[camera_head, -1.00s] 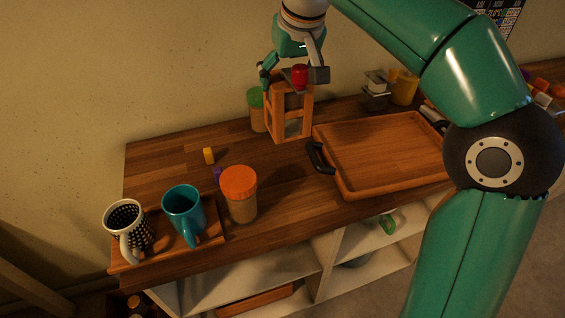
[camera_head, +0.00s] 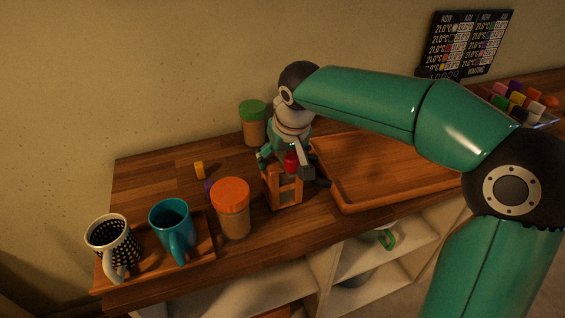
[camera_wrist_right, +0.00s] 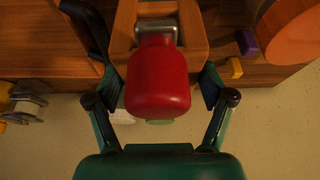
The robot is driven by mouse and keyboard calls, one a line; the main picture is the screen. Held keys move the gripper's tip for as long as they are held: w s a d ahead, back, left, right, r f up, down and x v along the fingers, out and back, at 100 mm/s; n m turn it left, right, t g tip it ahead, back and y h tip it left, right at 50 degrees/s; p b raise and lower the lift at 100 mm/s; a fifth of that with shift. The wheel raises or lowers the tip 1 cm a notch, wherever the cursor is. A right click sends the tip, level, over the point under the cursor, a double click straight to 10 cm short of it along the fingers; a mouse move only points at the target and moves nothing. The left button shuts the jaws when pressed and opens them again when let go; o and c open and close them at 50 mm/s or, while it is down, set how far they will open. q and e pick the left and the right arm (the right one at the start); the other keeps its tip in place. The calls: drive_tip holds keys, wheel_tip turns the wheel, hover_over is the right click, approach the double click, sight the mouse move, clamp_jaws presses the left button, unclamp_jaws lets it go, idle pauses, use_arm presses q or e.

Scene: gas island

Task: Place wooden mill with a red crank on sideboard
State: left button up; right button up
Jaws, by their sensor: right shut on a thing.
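The wooden mill (camera_head: 285,193) is upright at the front part of the sideboard (camera_head: 145,180), between the orange-lidded jar and the wooden tray. It is at or just above the top; I cannot tell if its base touches. Its red crank knob (camera_head: 291,161) shows at the top, and fills the middle of the right wrist view (camera_wrist_right: 158,80). My right gripper (camera_head: 285,163) comes down from above and is shut on the mill, with a finger on each side in the wrist view (camera_wrist_right: 160,88). My left gripper is not in view.
The orange-lidded jar (camera_head: 232,212) stands close left of the mill. The wooden tray (camera_head: 345,205) is close on the right. A green-lidded jar (camera_head: 254,125) stands behind. A teal mug (camera_head: 171,225) and dotted mug (camera_head: 112,245) stand at the left. Small yellow block (camera_head: 199,170) lies nearby.

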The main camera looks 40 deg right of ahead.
drive_tip(key=shift+f, duration=0.7)
drive_tip(key=o, duration=1.7)
drive_tip(key=shift+f, duration=0.1)
drive_tip(key=p+v, duration=0.1)
drive_tip(key=v, duration=1.1)
drive_tip(key=shift+s+a, duration=0.1)
